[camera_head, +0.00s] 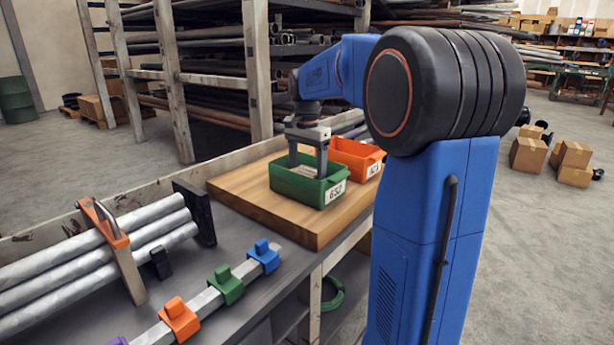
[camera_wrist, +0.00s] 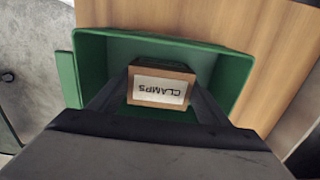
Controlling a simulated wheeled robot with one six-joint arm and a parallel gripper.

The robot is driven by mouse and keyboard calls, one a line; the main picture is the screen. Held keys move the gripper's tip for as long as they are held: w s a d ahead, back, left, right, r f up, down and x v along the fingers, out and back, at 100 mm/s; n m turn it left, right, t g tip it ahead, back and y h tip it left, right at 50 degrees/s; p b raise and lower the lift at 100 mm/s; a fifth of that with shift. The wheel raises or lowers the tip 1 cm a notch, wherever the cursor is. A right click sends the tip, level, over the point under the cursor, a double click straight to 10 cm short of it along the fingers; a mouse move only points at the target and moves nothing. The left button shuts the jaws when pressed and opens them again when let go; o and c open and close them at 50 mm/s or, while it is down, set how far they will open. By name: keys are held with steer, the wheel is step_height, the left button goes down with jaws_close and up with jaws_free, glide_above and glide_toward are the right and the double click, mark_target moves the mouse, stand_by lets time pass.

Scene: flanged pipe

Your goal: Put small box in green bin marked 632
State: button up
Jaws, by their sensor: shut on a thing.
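The green bin (camera_head: 308,191) stands on a wooden board and bears a white number label on its end, which seems to read 632. It also shows in the wrist view (camera_wrist: 92,70). My gripper (camera_head: 307,168) points down into this bin. It is shut on the small box (camera_wrist: 161,71), a brown carton with a white label reading CLAMPS. In the wrist view the box is between the two fingers, within the bin's outline. I cannot tell whether it touches the bin floor.
An orange bin (camera_head: 357,155) stands right behind the green one on the board (camera_head: 240,187). To the left on the bench lie grey pipes (camera_head: 90,245) under an orange clamp, and a rail with coloured blocks (camera_head: 226,285). A pipe rack (camera_head: 258,70) stands behind.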

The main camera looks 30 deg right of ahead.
mark_target(307, 171)
steer(key=shift+f, duration=0.3)
steer(key=shift+f, duration=0.15)
steer(key=o, duration=1.3)
step_height(307, 171, up, 12)
steer(key=s+a+f+n+t, duration=0.1)
steer(key=s+a+f+n, duration=0.15)
steer(key=s+a, duration=0.35)
steer(key=s+a+f+n+t, duration=0.1)
steer(key=s+a+f+n, duration=0.2)
steer(key=s+f, duration=0.3)
steer(key=s+a+f+n+t, duration=0.1)
steer(key=s+a+f+n, duration=0.2)
steer(key=s, duration=0.7)
steer(key=s+a+f+n+t, duration=0.1)
steer(key=s+a+f+n, duration=0.2)
steer(key=s+f+n, duration=0.3)
steer(key=shift+s+a+f+t, duration=0.15)
steer(key=shift+s+f, duration=0.2)
steer(key=shift+f, duration=0.25)
steer(key=shift+s+a+f+t, duration=0.1)
steer(key=shift+s+f, duration=0.3)
steer(key=shift+f, duration=0.25)
steer(key=shift+s+a+f+t, duration=0.15)
steer(key=shift+s+f, duration=0.2)
steer(key=shift+f, duration=0.25)
